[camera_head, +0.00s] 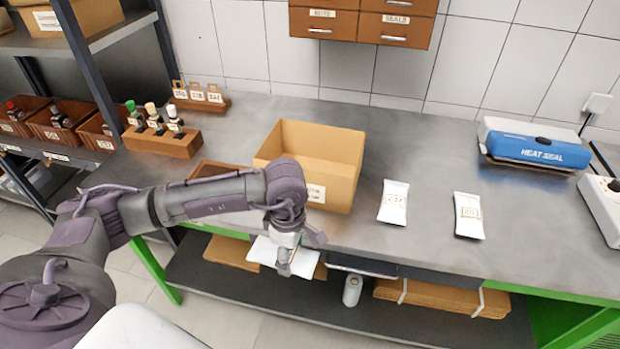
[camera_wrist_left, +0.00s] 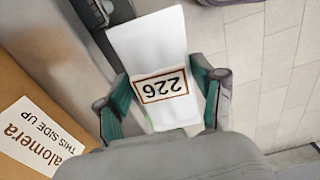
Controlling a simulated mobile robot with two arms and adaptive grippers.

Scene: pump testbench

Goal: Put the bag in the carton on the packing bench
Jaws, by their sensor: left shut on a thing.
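My left gripper (camera_head: 293,262) is shut on a white bag (camera_head: 262,252), held in front of the bench's near edge, above the lower shelf. In the left wrist view the bag (camera_wrist_left: 150,42) hangs between the fingers of the left gripper (camera_wrist_left: 163,100), its label reading 226 upside down. The open brown carton (camera_head: 340,185) stands on the packing bench (camera_head: 420,155), behind and slightly right of the gripper. The carton wall (camera_wrist_left: 25,85) with its label fills the left side of the wrist view. My right gripper is not in view.
Two other white labelled bags, one (camera_head: 394,202) nearer the carton and one (camera_head: 468,215) further right, lie flat on the bench. A blue heat sealer (camera_head: 535,148) stands at the back right. A wooden block with several capped bottles (camera_head: 165,142) stands left of the carton.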

